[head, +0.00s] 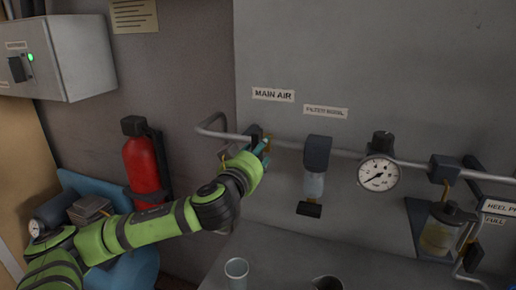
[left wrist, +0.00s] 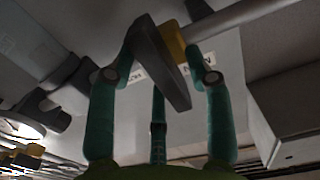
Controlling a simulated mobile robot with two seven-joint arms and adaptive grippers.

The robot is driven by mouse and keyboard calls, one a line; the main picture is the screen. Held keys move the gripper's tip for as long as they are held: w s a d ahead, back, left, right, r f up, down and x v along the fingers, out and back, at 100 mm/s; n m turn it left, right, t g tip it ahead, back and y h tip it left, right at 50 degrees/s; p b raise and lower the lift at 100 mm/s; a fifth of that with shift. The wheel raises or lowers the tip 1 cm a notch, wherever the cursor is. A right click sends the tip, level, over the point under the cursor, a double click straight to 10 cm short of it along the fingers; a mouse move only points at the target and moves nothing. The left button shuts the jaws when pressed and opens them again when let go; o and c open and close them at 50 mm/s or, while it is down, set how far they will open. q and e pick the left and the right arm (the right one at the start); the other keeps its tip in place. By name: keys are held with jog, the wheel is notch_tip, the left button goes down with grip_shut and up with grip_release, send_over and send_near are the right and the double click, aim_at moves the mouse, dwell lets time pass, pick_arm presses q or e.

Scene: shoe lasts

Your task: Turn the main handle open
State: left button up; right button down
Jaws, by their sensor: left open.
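The MAIN AIR label (head: 273,94) is on the grey wall panel above the pipe. Below it, a dark valve block (head: 254,131) sits on the pipe, partly hidden by my left gripper (head: 261,150). In the left wrist view the main handle (left wrist: 160,62) is a dark flat lever beside a yellow collar (left wrist: 173,40). My left gripper (left wrist: 160,62) is open, with its teal fingers spread around the lever. The lever passes between the left and right fingers; I cannot tell whether any finger touches it. My right gripper is not in view.
The pipe (head: 226,135) runs along the panel to a filter unit (head: 315,170), a gauge (head: 378,173) and an oiler (head: 440,232) on the right. A red extinguisher (head: 143,165) stands behind my arm. A cup (head: 236,270) is on the bench below.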

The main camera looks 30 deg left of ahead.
pick_arm(q)
grip_shut()
